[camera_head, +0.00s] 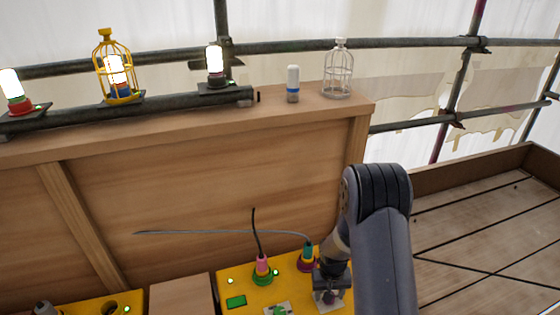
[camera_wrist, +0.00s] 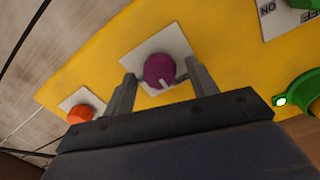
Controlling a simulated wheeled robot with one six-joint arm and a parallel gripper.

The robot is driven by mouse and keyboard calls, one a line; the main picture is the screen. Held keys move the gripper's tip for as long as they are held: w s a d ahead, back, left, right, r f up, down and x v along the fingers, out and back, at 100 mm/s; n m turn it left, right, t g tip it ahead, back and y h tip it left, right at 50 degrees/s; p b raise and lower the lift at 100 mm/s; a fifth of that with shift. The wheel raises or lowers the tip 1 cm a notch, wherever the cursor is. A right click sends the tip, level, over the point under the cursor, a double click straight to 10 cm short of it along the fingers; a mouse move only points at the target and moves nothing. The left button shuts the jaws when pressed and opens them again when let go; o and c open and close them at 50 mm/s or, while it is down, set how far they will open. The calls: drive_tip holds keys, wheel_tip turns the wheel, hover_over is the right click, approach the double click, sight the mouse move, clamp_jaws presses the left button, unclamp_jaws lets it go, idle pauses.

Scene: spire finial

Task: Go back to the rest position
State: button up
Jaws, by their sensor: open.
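My gripper (camera_head: 328,294) is low over the right end of a yellow panel (camera_head: 256,285) in the head view. In the wrist view my gripper (camera_wrist: 161,76) is open, its two fingers on either side of a purple knob (camera_wrist: 160,70) with a pale mark. I cannot tell whether the fingers touch the knob. The knob sits on a white plate on the yellow panel (camera_wrist: 110,65). My arm hides part of the panel's right side in the head view.
An orange knob (camera_wrist: 80,114) and a green ring (camera_wrist: 300,95) flank the purple knob. A pink plug (camera_head: 262,266) and a purple-and-teal plug (camera_head: 307,258) with cables stand near my gripper. Behind is a wooden wall (camera_head: 200,190) with lamps, a yellow cage (camera_head: 104,66) and a pale cage (camera_head: 338,75).

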drive_tip(key=m+b, duration=0.1)
drive_tip(key=m, duration=0.5)
drive_tip(key=shift+m, duration=0.4)
drive_tip(key=shift+r, duration=0.4)
